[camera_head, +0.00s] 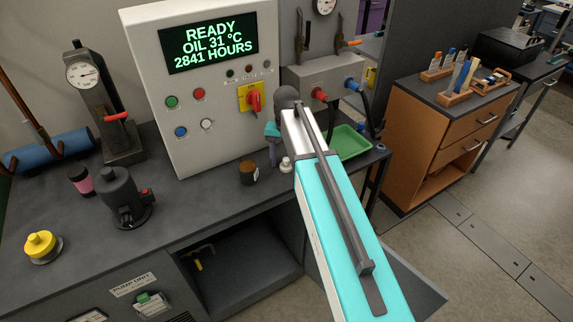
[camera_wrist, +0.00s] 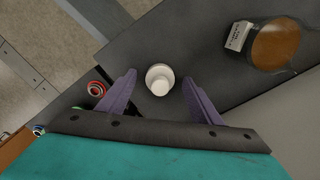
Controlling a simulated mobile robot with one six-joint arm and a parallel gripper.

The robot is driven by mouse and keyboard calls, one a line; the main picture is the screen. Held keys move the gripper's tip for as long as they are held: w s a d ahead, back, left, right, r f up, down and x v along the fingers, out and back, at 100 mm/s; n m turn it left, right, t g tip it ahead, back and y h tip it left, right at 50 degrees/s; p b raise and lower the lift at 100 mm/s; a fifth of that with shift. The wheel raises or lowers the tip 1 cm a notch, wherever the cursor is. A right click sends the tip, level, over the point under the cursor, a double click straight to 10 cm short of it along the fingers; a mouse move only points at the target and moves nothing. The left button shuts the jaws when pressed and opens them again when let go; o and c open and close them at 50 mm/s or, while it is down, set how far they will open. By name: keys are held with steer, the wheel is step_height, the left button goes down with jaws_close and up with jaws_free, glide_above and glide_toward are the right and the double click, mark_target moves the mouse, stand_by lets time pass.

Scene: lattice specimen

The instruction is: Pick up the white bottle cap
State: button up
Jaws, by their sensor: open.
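The white bottle cap (camera_wrist: 160,80) shows in the wrist view on the dark bench top, a narrower round top on a wider base. My gripper (camera_wrist: 158,78) is open, with its two purple fingers on either side of the cap. I cannot tell from this view how far above the cap the fingertips are. In the head view the small white cap (camera_head: 286,164) stands on the bench just left of my arm. My gripper (camera_head: 273,142) shows there only in part, behind and beside my arm.
A brown jar (camera_head: 249,173) stands close to the left of the cap; it also shows in the wrist view (camera_wrist: 277,46). A green tray (camera_head: 350,142) lies to the right, near the bench's edge. The grey control cabinet (camera_head: 205,100) rises behind.

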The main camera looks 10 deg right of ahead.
mark_target(286, 160)
steer(key=c, duration=1.1)
steer(key=shift+r, duration=0.1)
steer(key=shift+r+b, duration=0.75)
steer(key=shift+r, duration=0.7)
steer(key=shift+s+a+r, duration=0.1)
steer(key=shift+s+r, duration=0.1)
steer(key=s+a+b, duration=0.1)
steer(key=s+a, duration=0.1)
steer(key=s, duration=0.2)
steer(key=s+a+r+b, duration=0.1)
steer(key=s+a, duration=0.2)
steer(key=s, duration=0.2)
steer(key=s+a+b, duration=0.1)
steer(key=s+a, duration=0.1)
steer(key=s, duration=0.2)
steer(key=shift+s+a+r+b, duration=0.15)
steer(key=shift+s+r+b, duration=0.15)
steer(key=shift+s+b, duration=0.1)
steer(key=shift+w, duration=0.15)
